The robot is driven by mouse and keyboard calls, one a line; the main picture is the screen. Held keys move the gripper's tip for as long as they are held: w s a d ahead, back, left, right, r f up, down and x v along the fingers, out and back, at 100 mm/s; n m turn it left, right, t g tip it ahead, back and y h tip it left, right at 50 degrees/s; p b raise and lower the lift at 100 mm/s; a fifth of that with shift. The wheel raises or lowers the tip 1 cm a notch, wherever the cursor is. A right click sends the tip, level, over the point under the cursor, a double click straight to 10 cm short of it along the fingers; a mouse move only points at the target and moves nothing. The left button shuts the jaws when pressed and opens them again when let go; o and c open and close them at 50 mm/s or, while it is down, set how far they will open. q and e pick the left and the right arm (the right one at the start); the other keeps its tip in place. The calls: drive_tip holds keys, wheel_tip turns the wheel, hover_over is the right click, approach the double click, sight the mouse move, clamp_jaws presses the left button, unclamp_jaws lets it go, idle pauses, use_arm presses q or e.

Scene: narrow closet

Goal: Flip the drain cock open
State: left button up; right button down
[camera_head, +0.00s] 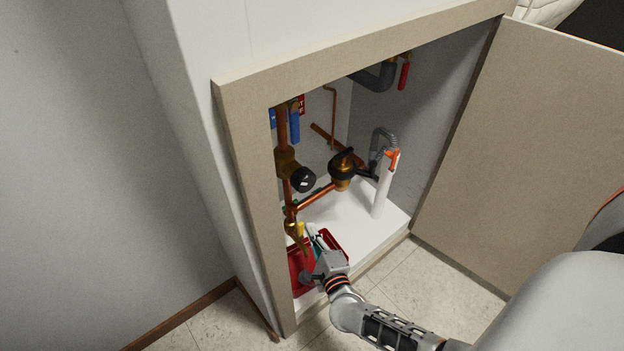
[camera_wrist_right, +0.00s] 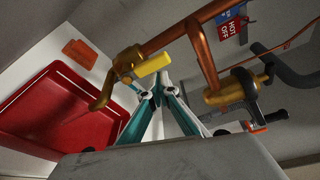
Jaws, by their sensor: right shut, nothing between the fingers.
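The drain cock is a small brass tap with a yellow lever (camera_head: 300,229) low on the copper pipe at the left of the closet. In the right wrist view its brass body (camera_wrist_right: 125,63) and downturned spout stand left of the yellow lever (camera_wrist_right: 153,65), which points right. My right gripper (camera_head: 312,232) is shut and empty, just right of the cock in the head view. In the wrist view its teal fingers (camera_wrist_right: 160,88) close together just below the lever; I cannot tell whether they touch it. My left gripper is not in view.
A red tray (camera_wrist_right: 60,105) lies under the cock. A black gauge (camera_head: 303,180), a brass valve (camera_head: 342,172) and a white standpipe (camera_head: 384,190) stand nearby. The closet frame (camera_head: 262,215) borders the opening at left; the door (camera_head: 515,150) is open at right.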

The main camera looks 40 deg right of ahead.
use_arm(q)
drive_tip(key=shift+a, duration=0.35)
use_arm(e)
drive_tip(key=shift+a+r, duration=0.1)
drive_tip(key=shift+a, duration=0.2)
